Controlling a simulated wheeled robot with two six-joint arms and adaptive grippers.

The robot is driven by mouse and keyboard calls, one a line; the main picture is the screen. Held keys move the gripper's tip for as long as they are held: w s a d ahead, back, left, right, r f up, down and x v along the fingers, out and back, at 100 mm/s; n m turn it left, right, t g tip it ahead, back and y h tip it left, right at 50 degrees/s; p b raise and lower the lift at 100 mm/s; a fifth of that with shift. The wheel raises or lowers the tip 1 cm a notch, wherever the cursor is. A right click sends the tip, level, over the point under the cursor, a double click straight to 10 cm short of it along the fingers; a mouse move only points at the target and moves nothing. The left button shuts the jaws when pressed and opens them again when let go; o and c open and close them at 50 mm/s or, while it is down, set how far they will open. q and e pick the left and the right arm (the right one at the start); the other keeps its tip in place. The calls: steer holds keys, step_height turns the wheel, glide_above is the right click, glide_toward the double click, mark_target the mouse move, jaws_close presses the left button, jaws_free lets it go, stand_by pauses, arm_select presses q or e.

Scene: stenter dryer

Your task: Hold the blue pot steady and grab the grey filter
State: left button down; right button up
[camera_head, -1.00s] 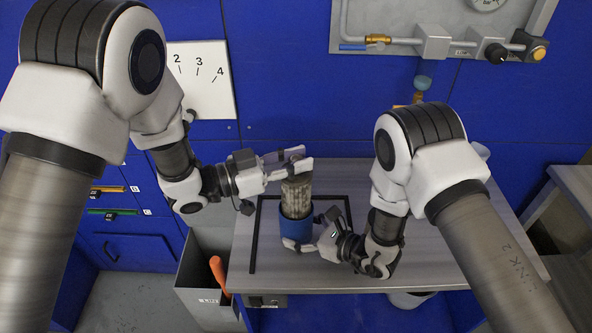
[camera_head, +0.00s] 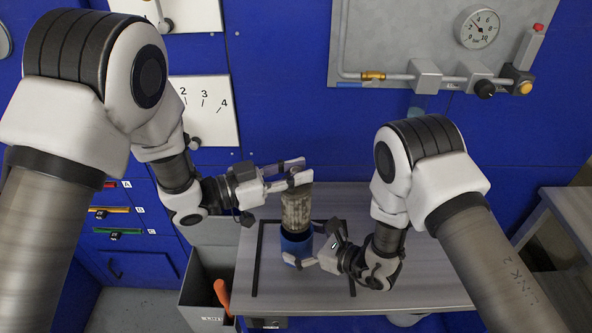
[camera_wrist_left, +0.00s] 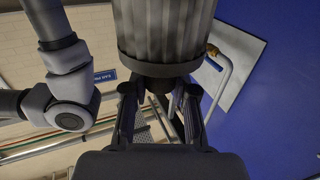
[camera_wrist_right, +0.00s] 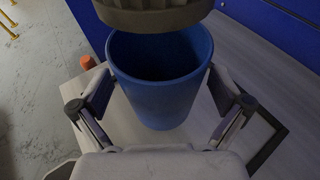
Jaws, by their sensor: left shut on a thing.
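The grey filter (camera_head: 296,208), a ribbed cylinder, is upright over the blue pot (camera_head: 297,245). My left gripper (camera_head: 296,173) is shut on the filter's top end. In the left wrist view the filter (camera_wrist_left: 163,30) fills the top middle, with its narrower end between the fingers. In the right wrist view the filter's lower rim (camera_wrist_right: 152,18) is above the pot (camera_wrist_right: 160,95), and the pot's dark inside shows below it. My right gripper (camera_head: 312,243) has one finger on each side of the pot, against its wall near the rim. The pot stands on the table.
The grey table (camera_head: 420,285) has a black frame outline (camera_head: 256,262) around the pot. A grey bin (camera_head: 203,298) with an orange object (camera_head: 221,294) stands at its left. A pipe panel with a gauge (camera_head: 479,28) is on the blue wall behind.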

arm_select(q)
steer(key=shift+d, duration=0.1)
arm_select(e)
steer(key=v, duration=1.2)
